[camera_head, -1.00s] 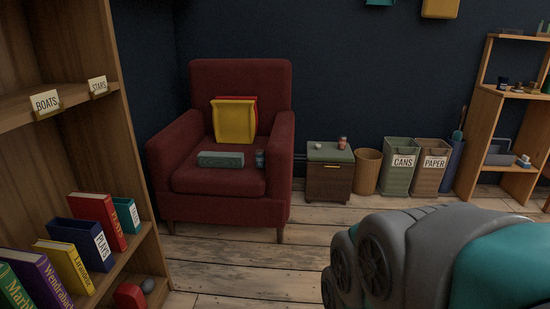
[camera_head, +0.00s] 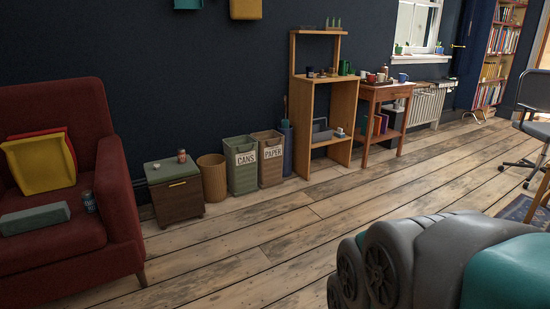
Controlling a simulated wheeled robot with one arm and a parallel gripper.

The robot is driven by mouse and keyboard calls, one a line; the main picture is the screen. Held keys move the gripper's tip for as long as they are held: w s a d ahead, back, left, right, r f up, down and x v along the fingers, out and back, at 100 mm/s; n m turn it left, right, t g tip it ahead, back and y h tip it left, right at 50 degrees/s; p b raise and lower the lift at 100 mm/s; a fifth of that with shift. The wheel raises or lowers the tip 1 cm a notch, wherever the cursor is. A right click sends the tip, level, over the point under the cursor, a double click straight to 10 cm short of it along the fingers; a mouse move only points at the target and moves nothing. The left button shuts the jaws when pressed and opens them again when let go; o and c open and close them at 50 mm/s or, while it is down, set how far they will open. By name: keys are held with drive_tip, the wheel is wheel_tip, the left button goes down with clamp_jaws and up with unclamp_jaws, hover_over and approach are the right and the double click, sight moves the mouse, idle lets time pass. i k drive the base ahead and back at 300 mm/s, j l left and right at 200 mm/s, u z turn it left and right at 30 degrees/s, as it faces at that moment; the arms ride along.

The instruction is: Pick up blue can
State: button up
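A small blue can (camera_head: 89,201) stands on the seat of the red armchair (camera_head: 75,265) at the left of the view. It is by the right armrest, beside a grey-green box (camera_head: 34,218). A grey and teal part of my own body fills the lower right. My gripper does not show in this view.
A small cabinet (camera_head: 178,198) with a reddish can (camera_head: 181,156) on top stands right of the armchair. Then come a round bin (camera_head: 212,180), a CANS bin (camera_head: 241,178), a PAPER bin (camera_head: 270,172), a wooden shelf (camera_head: 346,120) and a desk (camera_head: 388,92). The wooden floor (camera_head: 240,255) is clear.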

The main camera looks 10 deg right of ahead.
sight(91, 205)
drive_tip(key=u, duration=1.25)
drive_tip(key=i+j+z, duration=0.25)
drive_tip(key=i+j, duration=0.35)
drive_tip(key=i, duration=0.3)
drive_tip(key=i+j+z, duration=0.25)
drive_tip(key=i+j, duration=0.5)
drive_tip(key=i, duration=0.55)
drive_tip(key=j, duration=0.05)
